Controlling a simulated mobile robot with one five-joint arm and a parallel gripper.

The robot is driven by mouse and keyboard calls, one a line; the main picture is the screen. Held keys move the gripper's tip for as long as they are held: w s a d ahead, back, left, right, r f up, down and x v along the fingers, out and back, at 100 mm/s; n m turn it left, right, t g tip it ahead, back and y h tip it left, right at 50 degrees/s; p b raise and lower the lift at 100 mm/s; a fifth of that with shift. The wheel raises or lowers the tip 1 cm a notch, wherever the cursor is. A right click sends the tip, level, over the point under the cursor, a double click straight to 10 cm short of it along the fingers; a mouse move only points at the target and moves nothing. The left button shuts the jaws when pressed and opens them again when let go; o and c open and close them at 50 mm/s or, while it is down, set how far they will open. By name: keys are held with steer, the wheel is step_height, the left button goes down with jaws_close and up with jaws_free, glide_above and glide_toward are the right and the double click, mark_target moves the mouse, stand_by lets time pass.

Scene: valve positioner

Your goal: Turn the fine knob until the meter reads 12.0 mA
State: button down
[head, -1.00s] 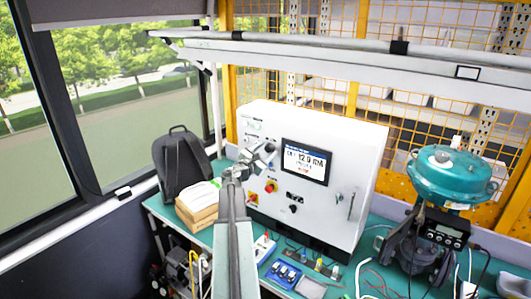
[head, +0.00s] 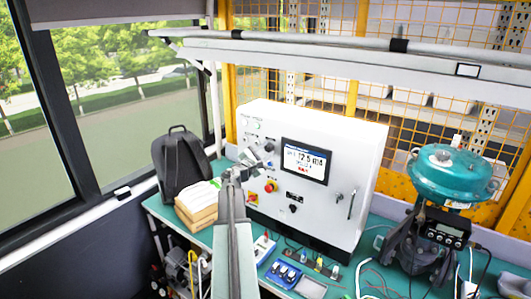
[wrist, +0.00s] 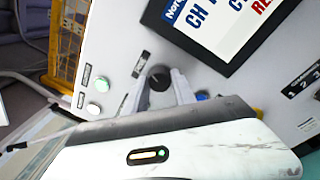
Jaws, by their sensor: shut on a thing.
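A black knob (wrist: 159,78) on the white panel sits between the two pale fingers of my gripper (wrist: 158,88) in the wrist view. My gripper is shut on this knob. In the head view my gripper (head: 262,158) is at the panel, left of the display. The meter display (head: 305,161) is a dark-framed screen on the panel; its small digits look like 12.5 mA. Its corner also shows in the wrist view (wrist: 215,22), with the number cut off. A label sits beside the knob, too small to read.
The white cabinet (head: 348,150) stands on a green bench. A red stop button (head: 270,186) and another black knob (head: 293,209) are lower on its face. A door handle (head: 351,205) is at the right. Boxes (head: 198,205) and a backpack (head: 181,165) stand left.

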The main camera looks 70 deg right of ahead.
steer(key=c, duration=1)
jaws_free()
steer(key=shift+w, duration=0.1)
steer(key=shift+c, duration=0.2)
steer(key=shift+a, duration=0.1)
steer(key=w+a, duration=0.1)
steer(key=a, duration=0.6)
steer(key=shift+a+f, duration=0.15)
steer(key=shift+a, duration=0.1)
steer(key=shift+w, duration=0.15)
